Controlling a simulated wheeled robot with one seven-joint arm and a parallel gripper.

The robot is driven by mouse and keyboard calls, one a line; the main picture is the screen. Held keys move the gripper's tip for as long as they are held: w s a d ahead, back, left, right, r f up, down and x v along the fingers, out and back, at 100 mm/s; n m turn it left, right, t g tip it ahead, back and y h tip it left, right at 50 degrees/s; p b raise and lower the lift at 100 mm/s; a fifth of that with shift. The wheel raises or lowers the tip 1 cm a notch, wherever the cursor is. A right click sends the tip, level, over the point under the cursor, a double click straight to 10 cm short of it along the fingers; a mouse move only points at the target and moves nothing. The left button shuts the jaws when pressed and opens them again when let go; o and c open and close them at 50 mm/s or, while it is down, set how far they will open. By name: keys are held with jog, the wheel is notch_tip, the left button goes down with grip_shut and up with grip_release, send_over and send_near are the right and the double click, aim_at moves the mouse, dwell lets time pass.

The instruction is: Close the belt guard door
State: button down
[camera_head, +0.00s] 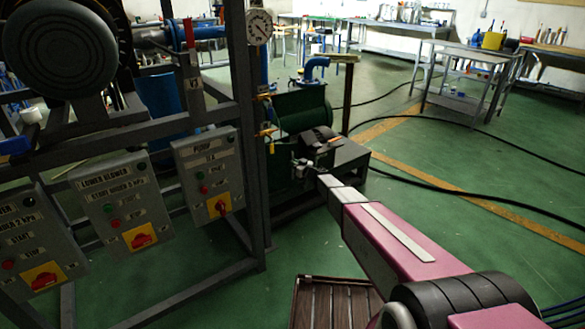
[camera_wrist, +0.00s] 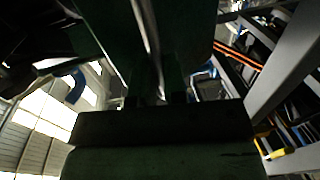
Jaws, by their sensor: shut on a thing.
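A dark green housing (camera_head: 298,108), which looks like the belt guard, stands low behind the frame post in the head view. My gripper (camera_head: 298,168) is at its lower front, at the end of my outstretched arm. In the wrist view a dark green panel (camera_wrist: 150,35), seemingly the belt guard door, fills the upper middle and runs down to my gripper (camera_wrist: 155,101). My gripper is shut on it. The panel's edges and the exact grip are dark, and I cannot tell how far the door stands open.
A steel frame post (camera_head: 250,130) stands just left of my gripper, with control boxes such as the pump box (camera_head: 208,170) on the frame. A dark slatted crate (camera_head: 335,300) is below my arm. Black hoses (camera_head: 460,192) cross the open green floor to the right.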

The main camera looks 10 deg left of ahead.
aim_at(295, 157)
jog(key=w+n+g+y, duration=0.1)
jog(key=w+n+g, duration=0.1)
jog(key=w, duration=0.1)
jog(key=w+n+g+y, duration=0.2)
jog(key=w+g, duration=0.1)
jog(key=shift+w+a+f+g, duration=0.1)
jog(key=shift+a+g, duration=0.1)
jog(key=shift+g, duration=0.1)
jog(key=shift+w+a+r+n+g, duration=0.1)
jog(key=shift+w+a+n+g, duration=0.25)
jog(key=shift+w, duration=0.4)
jog(key=shift+w+a+r+n+g, duration=0.1)
jog(key=shift+w+a+n+g, duration=0.2)
jog(key=shift+w, duration=0.45)
jog(key=shift+w+a, duration=0.1)
jog(key=c, duration=1.2)
grip_release()
jog(key=shift+g+y, duration=0.25)
jog(key=shift+y, duration=0.05)
jog(key=v, duration=1.1)
jog(key=shift+s, duration=0.3)
